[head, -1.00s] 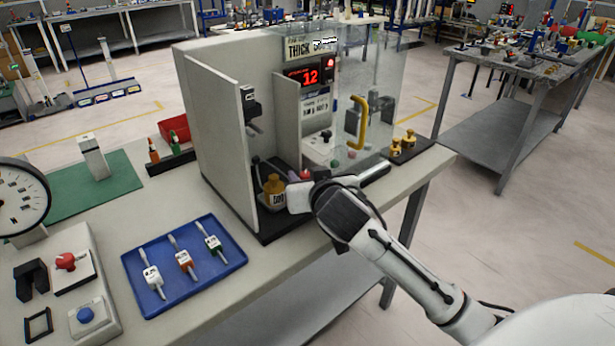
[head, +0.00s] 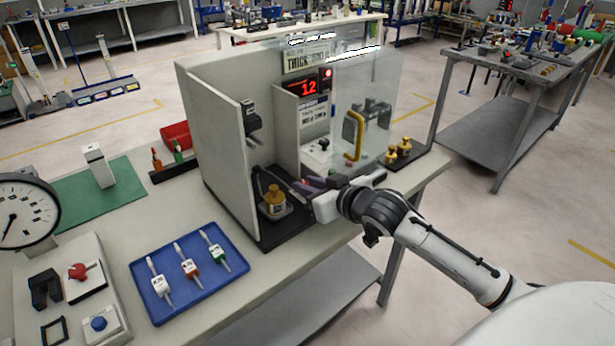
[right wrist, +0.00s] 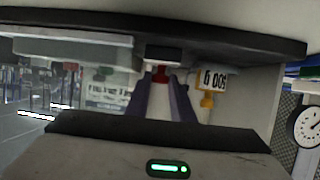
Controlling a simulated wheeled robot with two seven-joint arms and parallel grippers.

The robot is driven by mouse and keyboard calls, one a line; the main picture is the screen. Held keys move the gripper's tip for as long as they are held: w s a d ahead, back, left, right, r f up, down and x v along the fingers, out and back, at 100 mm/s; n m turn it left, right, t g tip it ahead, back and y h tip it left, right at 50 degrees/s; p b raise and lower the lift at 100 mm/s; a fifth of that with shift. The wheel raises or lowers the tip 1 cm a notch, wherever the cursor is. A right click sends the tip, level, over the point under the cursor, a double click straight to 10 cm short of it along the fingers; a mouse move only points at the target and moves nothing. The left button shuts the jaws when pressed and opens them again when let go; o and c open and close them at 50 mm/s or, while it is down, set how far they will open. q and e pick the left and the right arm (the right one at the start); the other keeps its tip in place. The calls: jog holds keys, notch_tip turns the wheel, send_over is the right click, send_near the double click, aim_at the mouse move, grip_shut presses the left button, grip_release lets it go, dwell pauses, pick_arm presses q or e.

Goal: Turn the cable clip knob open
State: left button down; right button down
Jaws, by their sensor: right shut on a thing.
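My right gripper (head: 312,186) reaches into the open front of the grey cabinet (head: 222,150), low beside the inner partition. In the right wrist view, which looks upside down, its two purple fingers (right wrist: 161,88) are shut on a small red knob (right wrist: 160,72). The knob sits on a dark block (right wrist: 163,53) at the cabinet's black base. In the head view the gripper hides the knob, and I cannot tell its turn angle. A cable is not clearly visible. My left gripper is not in view.
A brass weight (head: 274,203) stands close left of the gripper; its label (right wrist: 214,80) shows in the wrist view. A clear door with a yellow handle (head: 354,136) is to the right. A blue tray (head: 158,311) with several tools lies at front left.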

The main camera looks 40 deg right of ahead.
jog(key=shift+f+y, duration=0.1)
jog(key=shift+y, duration=0.2)
jog(key=c, duration=1.5)
grip_release()
jog(key=shift+c, duration=0.2)
jog(key=v, duration=1)
jog(key=shift+s+p, duration=0.2)
jog(key=shift+p, duration=0.15)
